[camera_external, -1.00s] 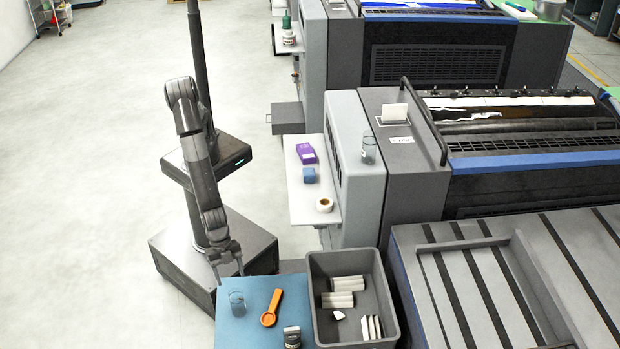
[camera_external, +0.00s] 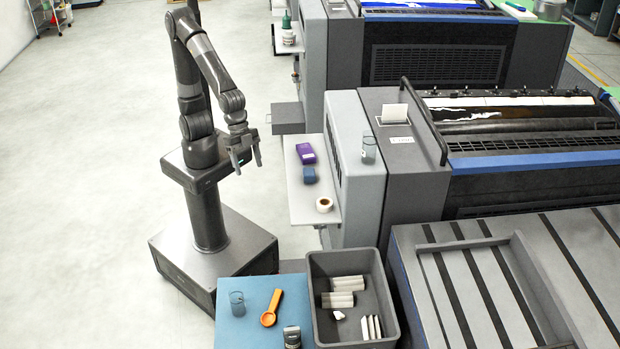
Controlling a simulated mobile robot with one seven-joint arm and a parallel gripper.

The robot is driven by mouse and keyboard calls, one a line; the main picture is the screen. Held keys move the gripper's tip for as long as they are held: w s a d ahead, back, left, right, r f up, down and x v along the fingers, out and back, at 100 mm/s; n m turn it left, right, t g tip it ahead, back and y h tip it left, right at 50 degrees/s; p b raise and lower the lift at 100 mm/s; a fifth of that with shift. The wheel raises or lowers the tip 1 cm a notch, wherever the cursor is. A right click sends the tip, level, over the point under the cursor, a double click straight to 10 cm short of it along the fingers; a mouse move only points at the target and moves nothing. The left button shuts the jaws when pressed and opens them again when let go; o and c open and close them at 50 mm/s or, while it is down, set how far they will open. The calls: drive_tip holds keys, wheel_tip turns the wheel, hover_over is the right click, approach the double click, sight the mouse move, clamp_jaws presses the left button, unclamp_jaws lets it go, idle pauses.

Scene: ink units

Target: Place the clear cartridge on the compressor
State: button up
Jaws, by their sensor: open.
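A clear cylinder (camera_external: 237,304), cartridge-like, stands upright on the blue-topped table (camera_external: 250,334) at the bottom. A second clear cylinder (camera_external: 369,150) stands on the light grey end housing of the near machine (camera_external: 398,180). Both fit the clear cartridge; I cannot tell which one is meant. I cannot tell for sure which thing is the compressor. My gripper (camera_external: 246,168) is open and empty, fingers pointing down, raised left of the white side shelf (camera_external: 305,212) and well above the blue-topped table. It touches nothing.
A purple box (camera_external: 306,153), a blue block (camera_external: 309,175) and a tape roll (camera_external: 324,205) lie on the shelf. An orange scoop-like tool (camera_external: 271,308) and a dark jar (camera_external: 292,337) are on the blue table. A grey bin (camera_external: 382,290) holds white pieces.

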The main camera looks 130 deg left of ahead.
drive_tip(key=s+a+r+n, duration=0.1)
drive_tip(key=s+a+r, duration=0.2)
drive_tip(key=s, duration=0.6)
drive_tip(key=s+a+r+y, duration=0.1)
drive_tip(key=s+a+r, duration=0.1)
drive_tip(key=s+a, duration=0.5)
drive_tip(key=shift+s+a+r+n+t+y, duration=0.3)
drive_tip(key=shift+s+a+r+n+t, duration=0.1)
drive_tip(key=shift+s, duration=0.65)
